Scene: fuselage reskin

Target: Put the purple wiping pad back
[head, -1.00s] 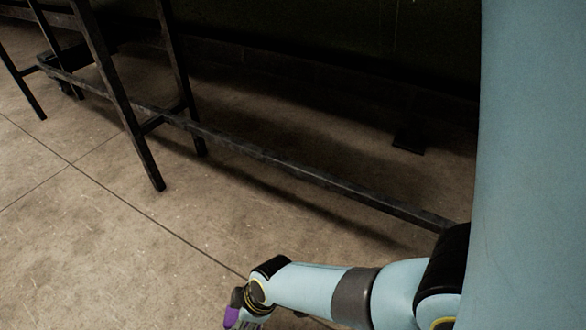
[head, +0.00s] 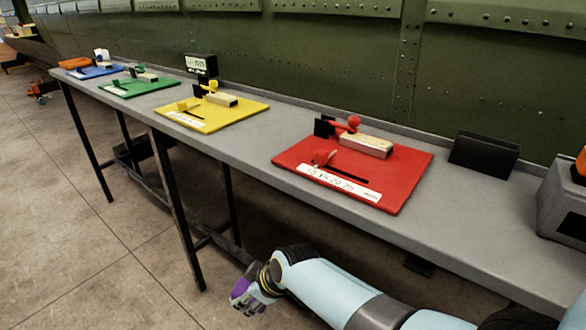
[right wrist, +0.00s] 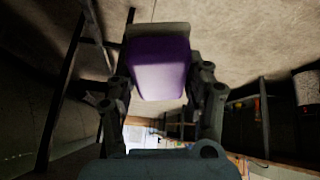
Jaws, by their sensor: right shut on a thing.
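The purple wiping pad (right wrist: 158,66) is between the two fingers of my right gripper (right wrist: 160,80) in the right wrist view. The gripper is shut on it. In the head view the pad (head: 240,288) shows as a small purple patch at the end of my right arm, with the right gripper (head: 243,296) around it. Both are over the floor, in front of the table and lower in the picture than its top. Part of the pad is hidden by the fingers. My left gripper is not in view.
A long grey table (head: 240,150) runs along a green riveted fuselage wall (head: 330,60). On it lie a red mat (head: 400,195), a yellow mat (head: 235,118), a green mat (head: 155,88) and a blue mat (head: 85,73), with tools. A black block (head: 483,152) and grey box (head: 560,190) stand right.

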